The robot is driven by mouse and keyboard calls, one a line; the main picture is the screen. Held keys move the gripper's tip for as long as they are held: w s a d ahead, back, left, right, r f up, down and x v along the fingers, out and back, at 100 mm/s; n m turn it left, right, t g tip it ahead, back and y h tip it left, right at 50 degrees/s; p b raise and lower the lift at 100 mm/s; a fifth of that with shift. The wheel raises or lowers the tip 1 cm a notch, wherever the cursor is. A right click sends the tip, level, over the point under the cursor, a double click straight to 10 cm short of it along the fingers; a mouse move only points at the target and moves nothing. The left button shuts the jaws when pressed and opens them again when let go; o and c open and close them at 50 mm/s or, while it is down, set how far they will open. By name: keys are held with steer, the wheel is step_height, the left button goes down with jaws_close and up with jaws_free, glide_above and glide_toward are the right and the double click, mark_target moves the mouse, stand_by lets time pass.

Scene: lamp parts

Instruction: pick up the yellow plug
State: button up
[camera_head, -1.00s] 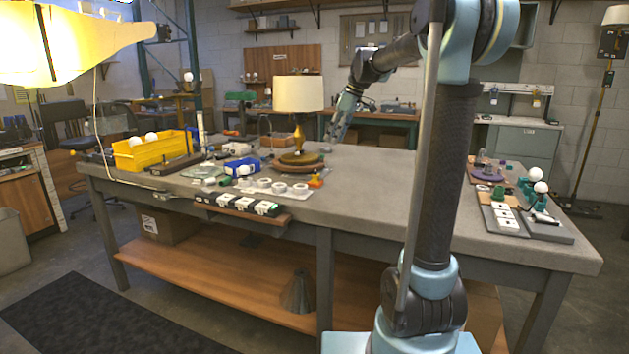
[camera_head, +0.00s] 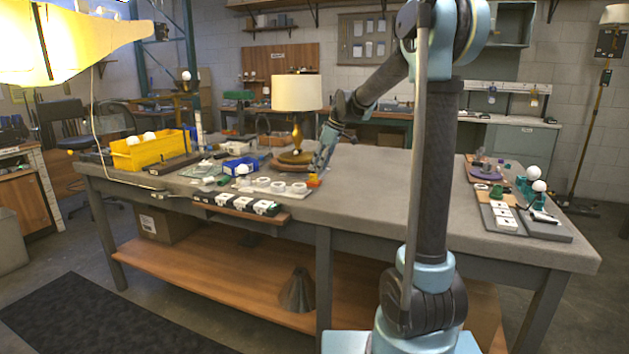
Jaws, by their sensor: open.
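A small yellow-orange piece (camera_head: 314,180), which looks like the yellow plug, sits on the workbench at the right end of a row of white rings. It is small, and its shape is hard to make out. My gripper (camera_head: 319,167) points down just above it, beside the lamp, with its jaws open. The fingertips overlap the top of the piece in this view, so I cannot tell whether they touch it. Nothing shows held in the jaws.
A lamp with a cream shade (camera_head: 297,93) stands close on the left of my gripper. White rings (camera_head: 278,187), a blue bin (camera_head: 241,166) and a yellow bin (camera_head: 150,152) lie farther left.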

mark_target(314, 177)
steer(key=x, duration=0.4)
steer(key=shift+a, duration=0.1)
jaws_close()
steer(key=shift+r, duration=0.1)
